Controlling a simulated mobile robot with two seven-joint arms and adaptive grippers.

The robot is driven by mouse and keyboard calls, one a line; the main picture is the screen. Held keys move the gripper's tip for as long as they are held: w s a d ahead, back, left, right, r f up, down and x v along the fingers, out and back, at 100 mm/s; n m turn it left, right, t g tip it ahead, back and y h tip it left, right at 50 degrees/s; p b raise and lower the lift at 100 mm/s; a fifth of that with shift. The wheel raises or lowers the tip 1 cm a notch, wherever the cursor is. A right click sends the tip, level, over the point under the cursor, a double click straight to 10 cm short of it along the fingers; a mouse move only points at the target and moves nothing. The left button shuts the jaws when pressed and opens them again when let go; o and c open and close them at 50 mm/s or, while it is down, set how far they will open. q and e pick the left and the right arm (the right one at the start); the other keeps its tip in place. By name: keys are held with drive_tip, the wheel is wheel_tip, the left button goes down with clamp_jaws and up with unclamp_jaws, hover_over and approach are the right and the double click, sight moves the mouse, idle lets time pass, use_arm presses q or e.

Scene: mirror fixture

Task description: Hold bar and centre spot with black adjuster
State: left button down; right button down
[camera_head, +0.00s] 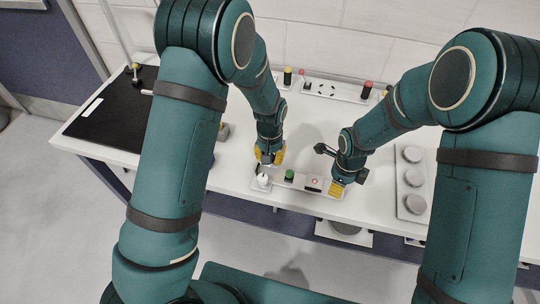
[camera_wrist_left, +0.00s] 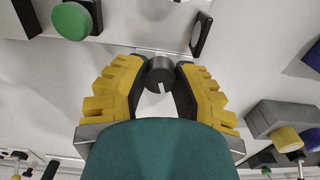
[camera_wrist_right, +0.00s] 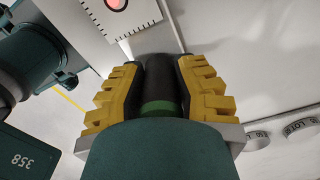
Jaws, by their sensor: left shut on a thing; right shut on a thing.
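The white fixture (camera_head: 300,189) lies near the table's front edge, with a green adjuster (camera_head: 289,175) and a small framed window with a red spot (camera_head: 314,181). The red spot also shows at the top of the right wrist view (camera_wrist_right: 117,3); it looks near the window's middle, but the frame is cut off. My left gripper (camera_head: 268,158) is shut on a dark round knob with a pale notch, apparently the black adjuster (camera_wrist_left: 160,72). My right gripper (camera_head: 338,188) is shut on a black cylinder with a green band, apparently the bar (camera_wrist_right: 158,80). Its far end is hidden in the head view.
A white tray with round grey weights (camera_head: 411,178) stands to the right. A panel with knobs and sockets (camera_head: 330,90) is at the back. A black mat (camera_head: 115,112) covers the table's left.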

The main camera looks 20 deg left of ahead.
use_arm(q)
drive_tip(key=c, duration=0.7)
unclamp_jaws()
drive_tip(key=shift+o, duration=0.2)
drive_tip(key=shift+r, duration=0.55)
wheel_tip(320, 180, up, 11)
